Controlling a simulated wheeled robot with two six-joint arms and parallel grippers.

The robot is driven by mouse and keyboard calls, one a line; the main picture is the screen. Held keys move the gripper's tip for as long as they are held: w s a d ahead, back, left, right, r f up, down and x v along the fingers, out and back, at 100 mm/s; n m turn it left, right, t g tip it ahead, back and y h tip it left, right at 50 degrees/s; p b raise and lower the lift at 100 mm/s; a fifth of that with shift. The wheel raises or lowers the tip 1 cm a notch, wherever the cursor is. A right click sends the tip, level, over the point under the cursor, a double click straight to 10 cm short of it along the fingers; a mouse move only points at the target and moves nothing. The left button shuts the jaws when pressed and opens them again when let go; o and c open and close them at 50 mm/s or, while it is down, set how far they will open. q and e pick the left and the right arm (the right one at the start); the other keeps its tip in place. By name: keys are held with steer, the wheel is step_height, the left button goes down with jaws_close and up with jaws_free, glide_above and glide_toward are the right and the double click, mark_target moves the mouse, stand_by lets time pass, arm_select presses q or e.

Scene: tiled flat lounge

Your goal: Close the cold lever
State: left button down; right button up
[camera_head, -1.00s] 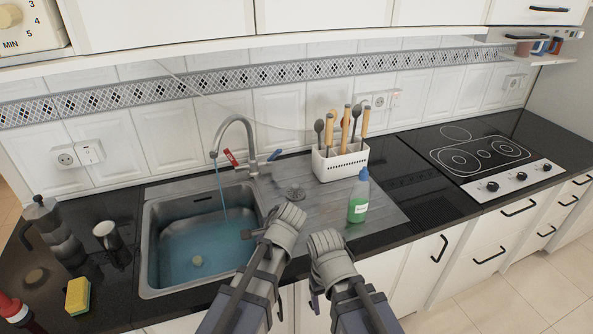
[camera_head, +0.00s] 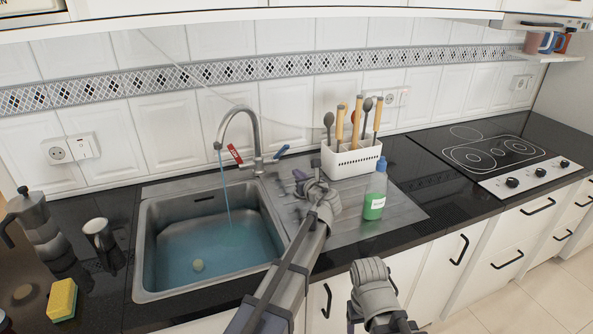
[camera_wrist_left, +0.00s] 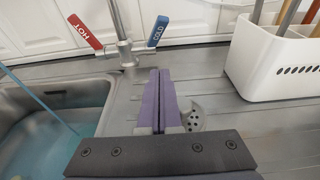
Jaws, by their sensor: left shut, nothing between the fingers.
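The blue cold lever (camera_head: 281,151) sticks out to the right of the tap (camera_head: 258,140). In the left wrist view the cold lever (camera_wrist_left: 158,31), marked COLD, is tilted up. The red hot lever (camera_head: 235,154) sticks out to the left and also shows in the left wrist view (camera_wrist_left: 85,31). A thin stream of water (camera_head: 226,195) runs from the spout into the sink. My left gripper (camera_head: 302,182) is shut and empty over the drainboard, in front of the cold lever and apart from it. My right gripper (camera_head: 370,272) is low at the counter front; its fingers cannot be made out.
The sink (camera_head: 160,205) holds bluish water. A white utensil holder (camera_head: 352,161) and a green soap bottle (camera_head: 375,192) stand right of my left gripper.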

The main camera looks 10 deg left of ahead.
mark_target(282, 148)
arm_select(q)
steer(key=b+x, duration=0.1)
steer(key=x, duration=0.8)
steer(key=shift+f+b, duration=0.1)
steer(key=shift+b, duration=0.25)
steer(key=shift+w+a+r+p, duration=0.2)
steer(key=shift+w+r+p, duration=0.15)
steer(key=shift+r+p, duration=0.15)
steer(key=shift+w+a+r+p, duration=0.25)
steer(key=shift+w+r+p, duration=0.1)
steer(key=shift+r+p, duration=0.15)
steer(key=shift+w+a+r, duration=0.25)
steer(key=shift+w+a, duration=0.1)
steer(key=shift+w, duration=0.05)
